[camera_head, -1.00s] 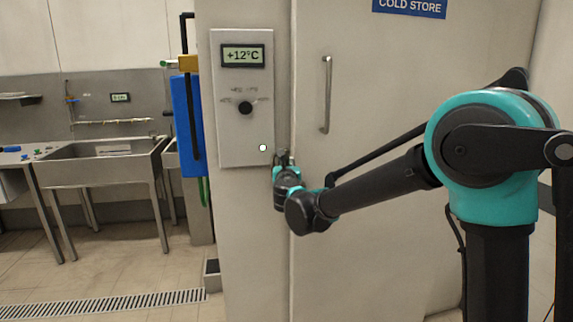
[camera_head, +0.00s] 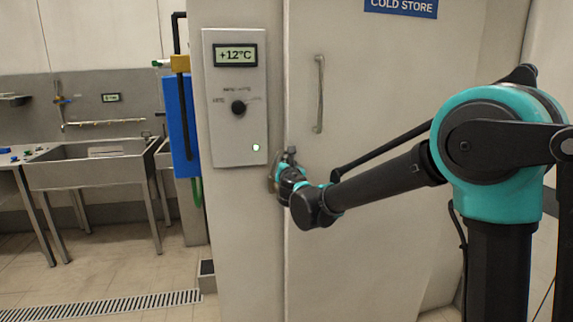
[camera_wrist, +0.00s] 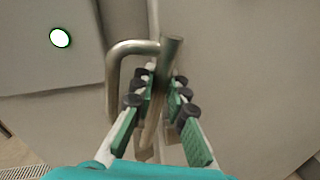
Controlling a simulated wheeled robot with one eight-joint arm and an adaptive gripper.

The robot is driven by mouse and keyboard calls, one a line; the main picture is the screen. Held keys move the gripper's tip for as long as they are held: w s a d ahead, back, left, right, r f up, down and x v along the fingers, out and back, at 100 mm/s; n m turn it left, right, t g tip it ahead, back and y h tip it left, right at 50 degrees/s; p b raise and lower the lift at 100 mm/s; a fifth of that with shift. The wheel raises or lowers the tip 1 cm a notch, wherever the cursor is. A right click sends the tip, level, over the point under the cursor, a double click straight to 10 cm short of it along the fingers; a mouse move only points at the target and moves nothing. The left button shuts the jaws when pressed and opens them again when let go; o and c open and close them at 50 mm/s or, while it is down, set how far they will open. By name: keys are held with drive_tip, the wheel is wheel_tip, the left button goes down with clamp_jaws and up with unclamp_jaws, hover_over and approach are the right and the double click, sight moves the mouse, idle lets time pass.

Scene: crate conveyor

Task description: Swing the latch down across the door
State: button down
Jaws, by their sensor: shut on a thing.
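The latch (camera_wrist: 170,55) is a round metal bar, seen close in the wrist view between my fingers, with its end pointing up the picture. My gripper (camera_wrist: 164,88) is shut on it, its green pads on either side. A bent metal bracket (camera_wrist: 117,60) sits just left of the bar; I cannot tell if they touch. The latch is small there and largely hidden by my gripper.
The control panel (camera_head: 237,135) reads +12°C and has a black knob and a lit green light. The door's vertical handle (camera_head: 319,95) is above and right of my gripper. A blue object (camera_head: 180,115) and a steel sink (camera_head: 90,155) stand left, with open floor before them.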

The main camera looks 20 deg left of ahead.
drive_tip(key=c, duration=1.8)
unclamp_jaws()
drive_tip(key=shift+o, duration=0.2)
drive_tip(key=v, duration=1.2)
drive_tip(key=shift+c, duration=0.6)
